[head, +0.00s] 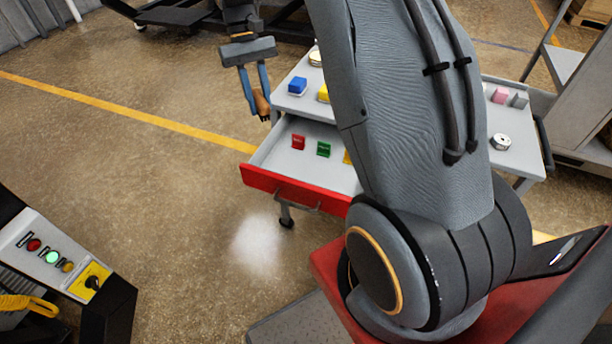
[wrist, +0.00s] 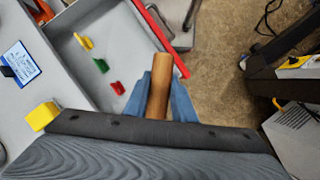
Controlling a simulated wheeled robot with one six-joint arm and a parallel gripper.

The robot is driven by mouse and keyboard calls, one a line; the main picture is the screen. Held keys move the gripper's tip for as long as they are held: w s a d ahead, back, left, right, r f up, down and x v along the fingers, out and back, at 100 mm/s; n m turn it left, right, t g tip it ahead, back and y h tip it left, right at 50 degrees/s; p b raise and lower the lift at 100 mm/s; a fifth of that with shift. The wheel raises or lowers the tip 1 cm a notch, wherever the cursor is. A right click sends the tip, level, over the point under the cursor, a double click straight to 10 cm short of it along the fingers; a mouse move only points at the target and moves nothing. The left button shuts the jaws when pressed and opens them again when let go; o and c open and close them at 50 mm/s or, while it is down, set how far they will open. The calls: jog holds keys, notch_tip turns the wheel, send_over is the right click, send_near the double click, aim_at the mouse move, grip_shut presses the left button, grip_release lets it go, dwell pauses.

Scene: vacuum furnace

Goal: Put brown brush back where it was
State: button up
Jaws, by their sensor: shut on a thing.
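My gripper (head: 258,106) is shut on the brown brush (head: 261,103), its two blue fingers on either side of it. In the wrist view the brush (wrist: 160,85) shows as a wooden handle between the blue fingers (wrist: 161,98). The gripper holds the brush beside the left edge of the grey cart (head: 292,103), near the back left corner of its open drawer (head: 290,188). In the wrist view the brush overlaps the drawer's edge and the floor; its exact height I cannot tell.
The cart top carries a blue block (head: 297,86), pink and grey blocks and a metal ring (head: 501,142). My arm hides the cart's middle. A control panel (head: 60,255) stands lower left.

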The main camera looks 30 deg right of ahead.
jog(key=s+d+f+n+t+h+b, duration=0.1)
jog(key=s+d+f+n+h+b, duration=0.2)
jog(key=s+d+f+n+b, duration=0.65)
jog(key=p, duration=0.2)
send_near(316, 179)
jog(key=shift+m, duration=0.45)
jog(key=shift+x, duration=2.95)
jog(key=shift+s+f, duration=0.1)
jog(key=shift+s, duration=0.05)
jog(key=o, duration=1)
